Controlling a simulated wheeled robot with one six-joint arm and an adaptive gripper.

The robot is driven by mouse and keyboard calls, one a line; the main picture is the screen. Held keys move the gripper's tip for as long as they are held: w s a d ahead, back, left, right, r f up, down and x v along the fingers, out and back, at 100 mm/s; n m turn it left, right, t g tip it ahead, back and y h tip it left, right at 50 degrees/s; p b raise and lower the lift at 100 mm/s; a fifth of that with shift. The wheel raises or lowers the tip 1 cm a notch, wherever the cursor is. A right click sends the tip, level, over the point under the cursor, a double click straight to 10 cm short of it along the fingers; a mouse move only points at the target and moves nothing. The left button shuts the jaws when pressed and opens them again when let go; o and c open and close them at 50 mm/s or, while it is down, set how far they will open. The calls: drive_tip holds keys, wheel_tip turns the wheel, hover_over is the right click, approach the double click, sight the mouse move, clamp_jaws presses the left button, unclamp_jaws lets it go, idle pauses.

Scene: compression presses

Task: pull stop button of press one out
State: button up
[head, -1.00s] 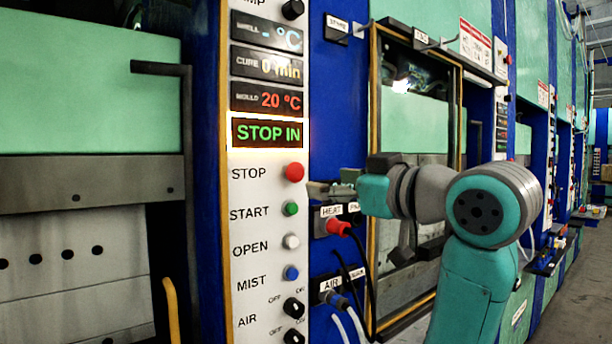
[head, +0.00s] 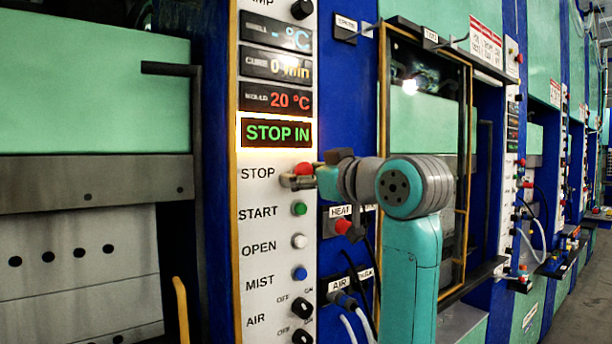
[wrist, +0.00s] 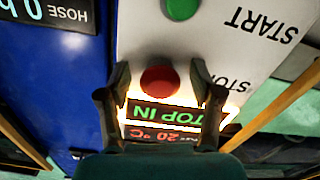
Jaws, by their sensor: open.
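The red stop button (head: 304,169) is on the white control panel of the near press, beside the word STOP. The lit display (head: 276,133) above it reads STOP IN in green. My gripper (head: 292,180) is at the button in the head view and partly covers it. In the wrist view, the red button (wrist: 159,80) lies between the two fingers of my open gripper (wrist: 160,84). A gap shows on each side of the button. I cannot tell how deep the fingertips reach around it.
Below the stop button are the green start button (head: 299,208), the white open button (head: 300,241) and the blue mist button (head: 300,273).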

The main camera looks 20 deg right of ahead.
clamp_jaws()
drive_tip(key=shift+v, duration=0.85)
unclamp_jaws()
drive_tip(key=v, duration=1.2)
